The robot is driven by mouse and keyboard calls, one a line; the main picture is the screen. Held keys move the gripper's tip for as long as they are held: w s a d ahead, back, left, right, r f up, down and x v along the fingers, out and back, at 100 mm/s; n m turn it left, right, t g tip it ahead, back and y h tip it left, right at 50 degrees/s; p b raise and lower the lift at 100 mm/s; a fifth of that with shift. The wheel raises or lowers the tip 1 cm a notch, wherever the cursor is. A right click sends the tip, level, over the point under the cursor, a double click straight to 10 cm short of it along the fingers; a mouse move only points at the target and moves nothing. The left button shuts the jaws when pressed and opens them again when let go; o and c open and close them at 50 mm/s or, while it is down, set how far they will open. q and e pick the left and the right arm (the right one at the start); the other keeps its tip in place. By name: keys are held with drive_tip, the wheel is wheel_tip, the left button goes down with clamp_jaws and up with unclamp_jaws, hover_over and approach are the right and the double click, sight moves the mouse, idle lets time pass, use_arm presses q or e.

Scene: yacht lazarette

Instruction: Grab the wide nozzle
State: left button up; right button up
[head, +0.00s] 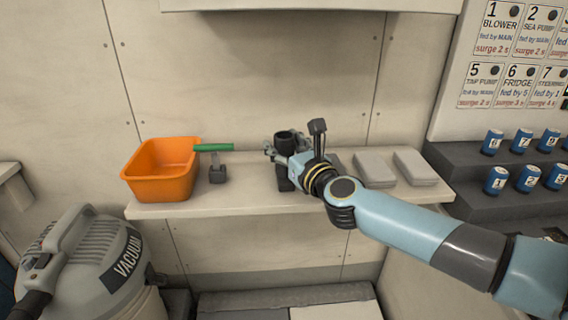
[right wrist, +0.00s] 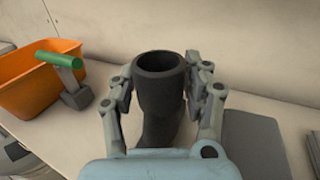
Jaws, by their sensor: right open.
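The wide nozzle, a black hollow tube with a round open mouth, stands on the shelf in the head view (head: 286,139). In the right wrist view the nozzle (right wrist: 160,92) stands between the fingers of my right gripper (right wrist: 161,84). The gripper is open, with one finger on each side of the tube. A narrow gap shows on the left; on the right the finger is very close, and I cannot tell whether it touches. In the head view my right gripper (head: 283,152) partly hides the nozzle's lower part. My left gripper is not in view.
On the shelf (head: 240,202), an orange bin (head: 160,172) and a green-handled tool (head: 217,165) stand left of the nozzle. Flat grey pads (head: 415,167) lie to its right. A grey vacuum (head: 85,255) stands front left. Blue numbered cylinders (head: 496,180) sit on dark steps at right.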

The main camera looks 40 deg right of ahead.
drive_tip(key=x, duration=0.3)
drive_tip(key=shift+w, duration=0.25)
drive_tip(key=shift+s, duration=0.1)
drive_tip(key=shift+c, duration=0.3)
clamp_jaws()
